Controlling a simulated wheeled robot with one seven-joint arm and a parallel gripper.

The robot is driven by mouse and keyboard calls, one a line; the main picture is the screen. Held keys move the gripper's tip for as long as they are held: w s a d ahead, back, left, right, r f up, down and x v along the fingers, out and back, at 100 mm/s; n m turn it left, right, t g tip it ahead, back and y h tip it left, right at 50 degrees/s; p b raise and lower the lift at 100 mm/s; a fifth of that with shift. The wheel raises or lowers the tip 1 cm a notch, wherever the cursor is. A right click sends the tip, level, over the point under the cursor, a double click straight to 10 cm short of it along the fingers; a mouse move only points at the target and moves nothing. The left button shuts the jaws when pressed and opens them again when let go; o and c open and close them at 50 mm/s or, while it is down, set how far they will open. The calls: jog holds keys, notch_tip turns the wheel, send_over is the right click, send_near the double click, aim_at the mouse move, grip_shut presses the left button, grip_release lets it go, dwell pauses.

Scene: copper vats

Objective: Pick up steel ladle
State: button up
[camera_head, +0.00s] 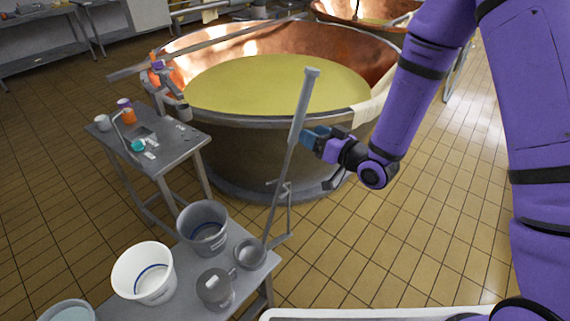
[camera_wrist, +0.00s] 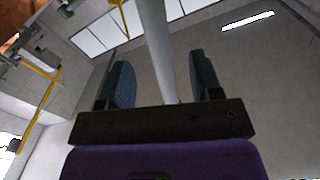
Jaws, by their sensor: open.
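The steel ladle (camera_head: 286,165) stands steeply tilted in the head view, its round bowl (camera_head: 250,254) low on the grey table and its long handle rising up and to the right to a thicker grip. My gripper (camera_head: 309,137), with blue fingers, is beside the upper handle, at the lower end of the thicker part. In the wrist view the grey handle (camera_wrist: 157,50) runs between the two open fingers of my gripper (camera_wrist: 163,82).
A copper vat (camera_head: 240,140) of yellow liquid stands behind the ladle. A small side table (camera_head: 186,152) is at left. Tiled floor is free at right.

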jog(key=x, duration=0.7)
jog(key=shift+w+a, duration=0.2)
jog(key=shift+w, duration=0.15)
jog(key=shift+r, duration=0.1)
jog(key=c, duration=1.1)
